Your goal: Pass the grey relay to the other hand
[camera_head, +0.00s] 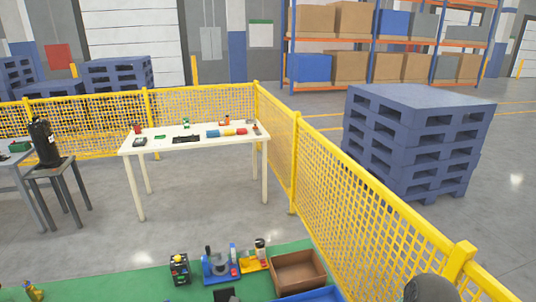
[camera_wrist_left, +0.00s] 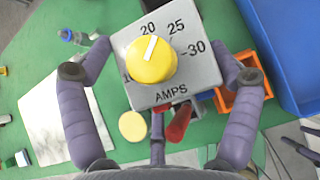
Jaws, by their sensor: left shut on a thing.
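The grey relay (camera_wrist_left: 195,75) is a square block with a yellow dial (camera_wrist_left: 150,59), a white pointer and the word AMPS on its face. In the left wrist view my left gripper (camera_wrist_left: 172,58) is shut on it, one purple-grey finger at each side. The relay is held above a green mat (camera_wrist_left: 200,140). I cannot make out the relay or the left gripper in the head view.
A brown open box (camera_head: 298,268) and a blue bin (camera_head: 312,295) sit on the green bench by several small devices, including a blue fixture (camera_head: 219,268). A yellow mesh fence (camera_head: 345,185) runs along the right. A white table (camera_head: 165,150) stands farther back.

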